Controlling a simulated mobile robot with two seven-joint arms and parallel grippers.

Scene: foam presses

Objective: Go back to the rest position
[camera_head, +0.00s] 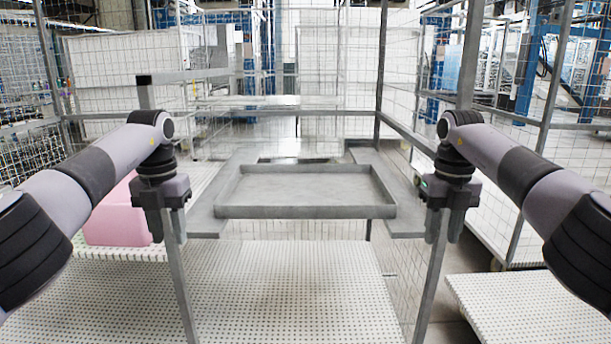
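My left gripper (168,228) hangs with its fingers pointing down at the left, in front of a grey metal post. Its fingers stand apart with nothing visible between them. My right gripper (444,228) hangs the same way at the right, also in front of a post, with its fingers apart and empty. A pink foam block (112,222) sits on the white surface at the left, behind my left gripper, which hides part of its right side. An empty grey tray (305,211) with low walls lies in the middle between the two grippers.
A white perforated surface (290,290) spreads below the tray and is clear. Another white perforated surface (530,308) lies at lower right. Grey posts (432,290) and wire mesh fencing (335,60) surround the area.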

